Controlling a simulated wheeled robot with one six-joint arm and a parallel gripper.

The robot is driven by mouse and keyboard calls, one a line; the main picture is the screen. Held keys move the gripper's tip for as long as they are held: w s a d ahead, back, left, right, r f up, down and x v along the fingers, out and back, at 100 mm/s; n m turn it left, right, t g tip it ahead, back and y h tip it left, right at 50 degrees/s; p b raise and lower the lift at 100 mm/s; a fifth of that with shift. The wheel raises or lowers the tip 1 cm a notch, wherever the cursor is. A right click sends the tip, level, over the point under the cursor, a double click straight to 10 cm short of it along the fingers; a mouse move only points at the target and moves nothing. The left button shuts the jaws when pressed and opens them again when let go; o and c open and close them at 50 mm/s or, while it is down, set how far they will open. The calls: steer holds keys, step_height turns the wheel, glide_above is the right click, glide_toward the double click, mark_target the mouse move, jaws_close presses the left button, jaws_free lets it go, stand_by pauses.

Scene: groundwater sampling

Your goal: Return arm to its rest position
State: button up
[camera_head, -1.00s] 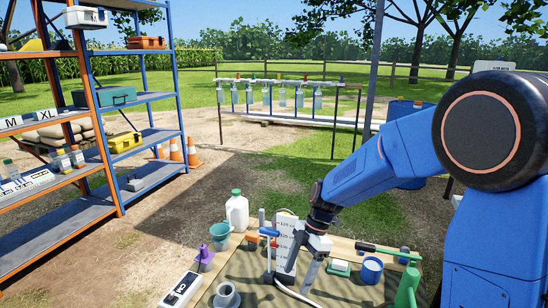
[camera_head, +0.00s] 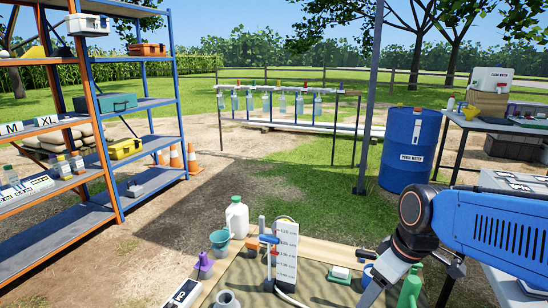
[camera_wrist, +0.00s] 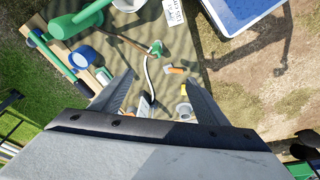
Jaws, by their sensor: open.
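My blue arm (camera_head: 500,225) reaches in from the right edge in the head view. My gripper (camera_head: 372,292) points down at the lower right, over the right part of the sampling mat and left of the green can (camera_head: 410,286). In the wrist view my gripper (camera_wrist: 159,80) shows two grey fingers spread well apart, with nothing held between them. The mat (camera_wrist: 205,50) lies below the fingers, with a pale hose (camera_wrist: 149,75) and small tools on it. The fingertips are partly cut off in the head view.
A blue drum (camera_head: 410,150) and a side table (camera_head: 500,125) stand at right. Shelves (camera_head: 150,100) stand at left. Open ground lies behind the mat.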

steer(key=s+d+r+m+t+h, duration=0.1)
steer(key=s+d+m+t, duration=0.1)
steer(key=s+d+m, duration=0.3)
steer(key=s+m, duration=0.2)
steer(key=s, duration=0.1)
steer(key=shift+d+m+h, duration=0.3)
